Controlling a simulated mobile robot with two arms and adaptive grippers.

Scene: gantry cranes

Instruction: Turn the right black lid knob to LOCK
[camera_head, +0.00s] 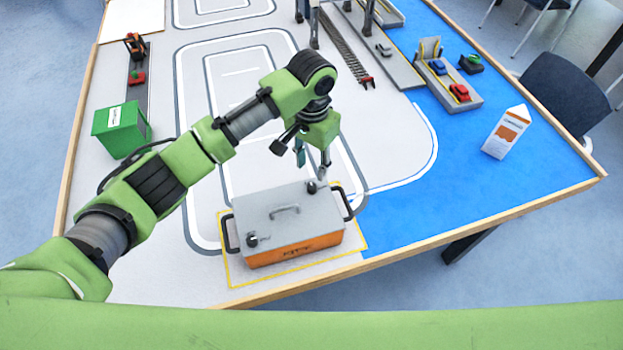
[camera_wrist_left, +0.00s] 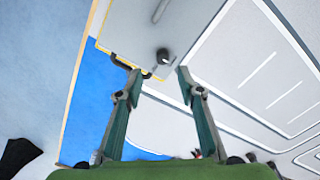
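A box with a grey lid (camera_head: 270,214) and an orange lower body (camera_head: 295,253) sits inside a yellow outline near the table's front edge. The right black lid knob (camera_head: 312,187) is at the lid's far right corner; a second black knob (camera_head: 252,240) is at the near left corner. My left gripper (camera_head: 312,165) is open and empty, pointing down just above the right knob. In the left wrist view the knob (camera_wrist_left: 163,55) shows beyond the gap between the open fingertips (camera_wrist_left: 159,73), apart from them. The knob's markings are too small to read. My right gripper is not in view.
The lid has a grey centre handle (camera_head: 285,211); black side handles (camera_head: 228,236) stick out. A green box (camera_head: 121,129) stands at left, a white-orange carton (camera_head: 506,132) at right. Crane models and small vehicles stand farther back. The blue area (camera_head: 440,190) right of the box is clear.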

